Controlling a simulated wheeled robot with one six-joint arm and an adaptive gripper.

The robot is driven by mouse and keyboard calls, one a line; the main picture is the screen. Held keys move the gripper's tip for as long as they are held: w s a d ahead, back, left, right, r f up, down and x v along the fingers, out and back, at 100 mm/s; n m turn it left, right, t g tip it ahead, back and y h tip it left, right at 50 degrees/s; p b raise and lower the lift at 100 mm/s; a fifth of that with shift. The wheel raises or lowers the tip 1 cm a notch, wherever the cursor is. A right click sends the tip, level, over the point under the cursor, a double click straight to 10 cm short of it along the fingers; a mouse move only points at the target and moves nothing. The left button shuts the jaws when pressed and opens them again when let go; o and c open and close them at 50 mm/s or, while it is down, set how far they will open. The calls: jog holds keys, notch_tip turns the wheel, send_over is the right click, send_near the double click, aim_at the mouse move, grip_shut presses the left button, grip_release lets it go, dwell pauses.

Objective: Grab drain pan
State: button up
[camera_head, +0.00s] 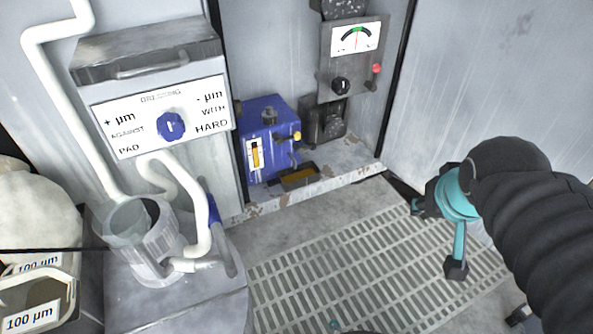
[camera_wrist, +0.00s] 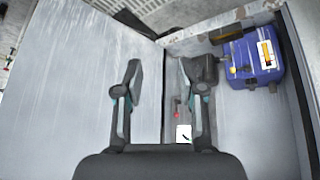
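What looks like the drain pan (camera_head: 300,177), a small dark tray with amber-brown content, sits on the cabinet's floor ledge below and right of the blue pump unit. It also shows in the wrist view (camera_wrist: 231,32), upper right, beside the blue unit. My gripper (camera_head: 436,238) is over the floor grating, right of the pan and apart from it. In the wrist view my gripper (camera_wrist: 159,70) has its two fingers spread with nothing between them. No part of the pan is hidden by the gripper.
The blue unit (camera_head: 268,138) stands close behind the pan, with a yellow-knobbed valve above it. A gauge panel (camera_head: 352,55) hangs above. A grey door panel (camera_head: 490,90) stands at right. A dressing machine (camera_head: 160,100) with white hoses is at left.

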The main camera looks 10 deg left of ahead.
jog(key=w+f+n+t+p, duration=0.1)
jog(key=w+f+n+t, duration=0.15)
jog(key=w, duration=1.35)
jog(key=w+f+n+t+p, duration=0.1)
jog(key=w+f+p, duration=0.15)
jog(key=w, duration=1.25)
jog(key=n+y+p, duration=0.2)
jog(key=n+y, duration=0.3)
jog(key=y, duration=0.5)
send_near(315, 164)
jog(key=shift+g, duration=0.35)
jog(key=w, duration=0.1)
jog(key=w+a, duration=0.1)
jog(key=w+a+f, duration=0.1)
jog(key=shift+w+b, duration=0.25)
jog(key=shift+b, duration=0.05)
jog(key=x, duration=0.4)
jog(key=shift+s+a+f, duration=0.15)
jog(key=shift+a, duration=0.2)
jog(key=shift+w+a+f, duration=0.2)
jog(key=shift+w+a, duration=0.15)
jog(key=shift+w, duration=0.05)
grip_shut()
